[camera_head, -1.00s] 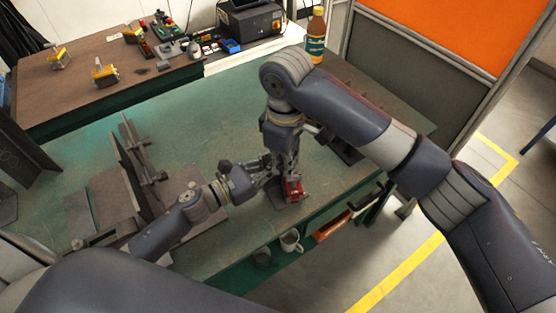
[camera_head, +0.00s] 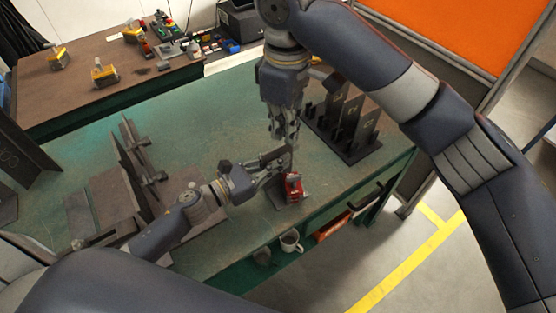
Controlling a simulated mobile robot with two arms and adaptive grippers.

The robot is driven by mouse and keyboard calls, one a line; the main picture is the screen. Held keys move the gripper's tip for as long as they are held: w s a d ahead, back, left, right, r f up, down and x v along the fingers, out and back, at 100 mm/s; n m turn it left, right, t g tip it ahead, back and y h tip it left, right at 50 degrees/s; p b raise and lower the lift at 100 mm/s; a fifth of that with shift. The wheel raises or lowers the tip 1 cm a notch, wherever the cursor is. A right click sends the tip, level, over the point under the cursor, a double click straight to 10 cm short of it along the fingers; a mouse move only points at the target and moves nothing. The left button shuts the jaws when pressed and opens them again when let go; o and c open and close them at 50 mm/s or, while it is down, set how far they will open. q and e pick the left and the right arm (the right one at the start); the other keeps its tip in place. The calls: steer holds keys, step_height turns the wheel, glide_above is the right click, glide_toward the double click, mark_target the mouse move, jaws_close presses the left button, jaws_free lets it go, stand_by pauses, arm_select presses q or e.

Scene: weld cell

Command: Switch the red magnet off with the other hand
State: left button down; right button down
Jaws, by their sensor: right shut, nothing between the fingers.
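The red magnet (camera_head: 293,187) stands on a small dark plate (camera_head: 277,201) near the front edge of the green table. My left gripper (camera_head: 280,170) reaches in from the left, with its fingers right at the magnet's left and upper side. From this angle I cannot tell whether they clasp it. My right gripper (camera_head: 292,146) points down just above and behind the magnet. It is shut and empty, apart from the magnet. The magnet's switch is too small to make out.
A dark rack of upright plates (camera_head: 345,125) stands behind and right of the magnet. Dark steel plates in a fixture (camera_head: 135,165) are on the left of the table. A mug (camera_head: 290,241) sits on the shelf below. A brown table (camera_head: 120,75) with yellow magnets is behind.

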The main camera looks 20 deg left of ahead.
arm_select(q)
steer(key=shift+w+a+r+p, duration=0.2)
steer(key=shift+r+p, duration=0.4)
steer(key=shift+r, duration=0.25)
steer(key=shift+w+a+r+p, duration=0.2)
steer(key=shift+r+p, duration=0.35)
steer(key=shift+r, duration=0.35)
steer(key=shift+w+a+r+p, duration=0.2)
steer(key=shift+r+p, duration=0.4)
steer(key=shift+r, duration=0.25)
steer(key=shift+r, duration=0.1)
